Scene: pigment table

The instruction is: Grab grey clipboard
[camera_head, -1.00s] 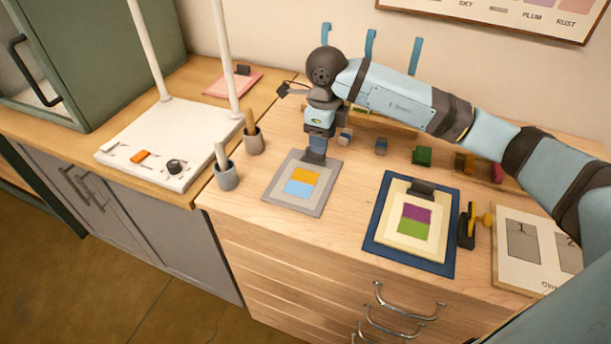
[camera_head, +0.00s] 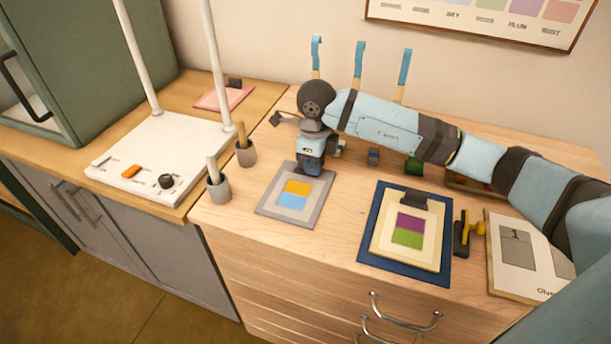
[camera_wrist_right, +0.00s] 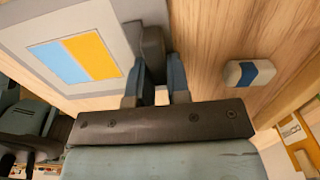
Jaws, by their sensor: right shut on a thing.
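The grey clipboard (camera_head: 265,206) lies on the wooden drawer top, with a sheet bearing an orange and a light blue patch. My right gripper (camera_head: 309,166) is at its far edge, pointing down. In the right wrist view the two blue-grey fingers of the gripper (camera_wrist_right: 160,84) are closed around the dark clip (camera_wrist_right: 152,50) of the grey clipboard (camera_wrist_right: 116,12). The clip is mostly hidden by the gripper in the head view. The clipboard appears to rest flat; I cannot tell if it is lifted. My left gripper is not in view.
A cream clipboard (camera_head: 435,257) lies on a dark blue mat (camera_head: 367,252) to the right, beside a black and yellow tool (camera_head: 462,235). Two grey cups (camera_head: 218,189) stand to the left. A small white and blue block (camera_wrist_right: 235,73) lies near the gripper.

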